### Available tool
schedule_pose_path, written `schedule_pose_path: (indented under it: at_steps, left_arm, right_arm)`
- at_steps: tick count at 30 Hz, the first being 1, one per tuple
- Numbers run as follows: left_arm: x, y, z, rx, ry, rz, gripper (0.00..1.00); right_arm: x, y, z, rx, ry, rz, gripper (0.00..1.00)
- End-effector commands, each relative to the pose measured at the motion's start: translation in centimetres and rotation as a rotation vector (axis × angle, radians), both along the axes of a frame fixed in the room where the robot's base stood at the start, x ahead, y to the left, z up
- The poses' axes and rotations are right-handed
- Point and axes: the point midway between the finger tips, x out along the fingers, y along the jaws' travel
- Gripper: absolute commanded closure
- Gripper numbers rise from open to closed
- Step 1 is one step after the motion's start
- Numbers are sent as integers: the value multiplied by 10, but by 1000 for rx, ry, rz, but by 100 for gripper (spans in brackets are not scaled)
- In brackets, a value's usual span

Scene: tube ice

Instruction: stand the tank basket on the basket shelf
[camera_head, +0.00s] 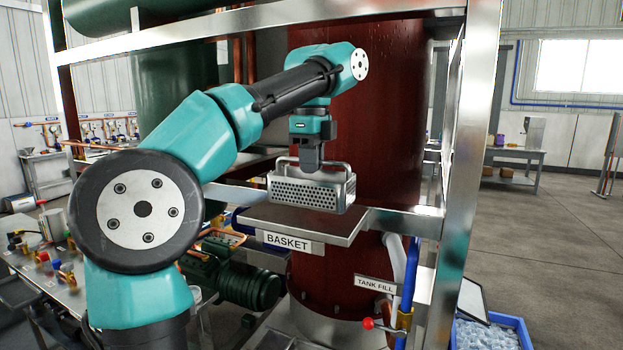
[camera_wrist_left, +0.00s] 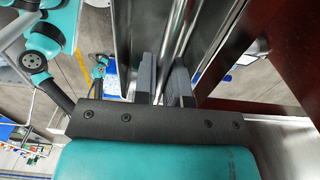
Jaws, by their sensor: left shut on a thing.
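The tank basket (camera_head: 311,190) is a silver perforated box with a bar handle on top. My left gripper (camera_head: 308,164) comes down from above and is shut on its handle. The basket is upright over the basket shelf (camera_head: 262,219), a flat metal plate with a "BASKET" label on its front edge. I cannot tell whether the basket's underside touches the plate or hangs slightly above it. In the left wrist view the two dark fingers (camera_wrist_left: 168,82) are close together; the basket cannot be made out clearly there. My right gripper is not in view.
A large dark red tank (camera_head: 385,130) stands right behind the shelf. A metal frame post (camera_head: 472,150) rises to the right. Below are a "TANK FILL" label (camera_head: 375,284), a red-knobbed valve (camera_head: 368,323) and a blue crate (camera_head: 490,333). A cluttered bench (camera_head: 50,265) is at left.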

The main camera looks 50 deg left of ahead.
Motion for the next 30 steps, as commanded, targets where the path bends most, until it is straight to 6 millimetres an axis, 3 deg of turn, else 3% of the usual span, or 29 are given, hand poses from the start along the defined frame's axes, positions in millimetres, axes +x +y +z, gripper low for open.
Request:
schedule_pose_path:
  at_steps: [7,16,28,29,30]
  left_arm:
    - [0,0,-4,0,0,1,100]
    - [-1,0,-33,0,1,1,100]
    - [0,-1,-37,0,0,1,100]
    - [0,-1,-38,0,1,0,87]
    - [0,-1,-37,0,1,0,83]
  right_arm:
    - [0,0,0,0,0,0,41]
    - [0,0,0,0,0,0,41]
    - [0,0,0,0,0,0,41]
    - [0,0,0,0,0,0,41]
    - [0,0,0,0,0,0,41]
